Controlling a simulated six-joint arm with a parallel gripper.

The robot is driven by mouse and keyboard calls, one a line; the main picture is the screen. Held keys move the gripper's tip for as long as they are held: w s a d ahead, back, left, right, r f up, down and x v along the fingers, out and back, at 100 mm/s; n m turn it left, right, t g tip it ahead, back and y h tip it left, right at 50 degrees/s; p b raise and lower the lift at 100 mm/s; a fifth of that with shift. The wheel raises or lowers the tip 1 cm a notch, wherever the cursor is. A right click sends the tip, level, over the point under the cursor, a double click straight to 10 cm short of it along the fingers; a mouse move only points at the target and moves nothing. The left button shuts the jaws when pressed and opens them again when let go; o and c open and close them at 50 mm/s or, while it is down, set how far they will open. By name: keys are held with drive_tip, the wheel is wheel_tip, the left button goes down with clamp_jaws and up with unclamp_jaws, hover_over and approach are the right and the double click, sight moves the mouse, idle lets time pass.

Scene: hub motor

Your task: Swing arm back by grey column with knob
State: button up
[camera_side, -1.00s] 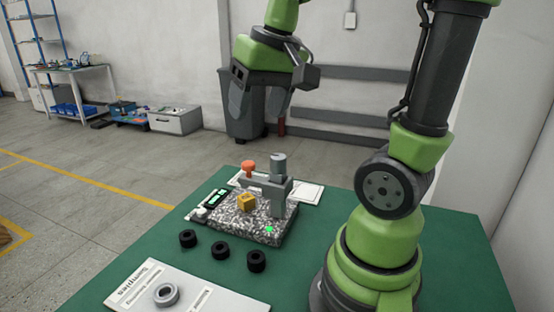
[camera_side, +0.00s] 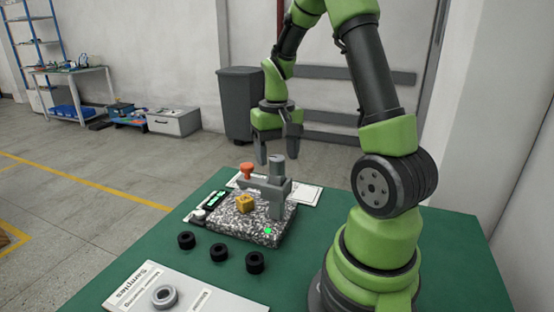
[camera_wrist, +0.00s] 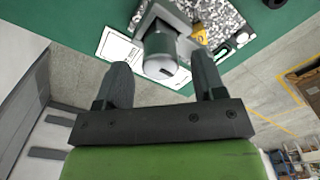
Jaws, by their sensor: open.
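The grey column with its knob (camera_side: 277,168) stands at the back right of a speckled stone base (camera_side: 240,228). A grey arm (camera_side: 262,183) reaches left from the column and carries an orange-red knob (camera_side: 247,170) at its end, above a yellow block (camera_side: 245,203) on the base. My gripper (camera_side: 276,158) is open and empty, pointing down just above and behind the column. In the wrist view the column's round top (camera_wrist: 162,58) shows between my two fingers (camera_wrist: 163,80), and nothing is seen in contact. The yellow block shows partly there (camera_wrist: 199,33).
Several black rings, one of them here (camera_side: 220,251), lie on the green table (camera_side: 160,225) in front of the base. A white labelled board with a grey ring (camera_side: 165,297) lies at the front left. A white sheet (camera_side: 305,194) lies behind the base.

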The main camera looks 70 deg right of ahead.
drive_tip(key=shift+f, duration=0.95)
clamp_jaws()
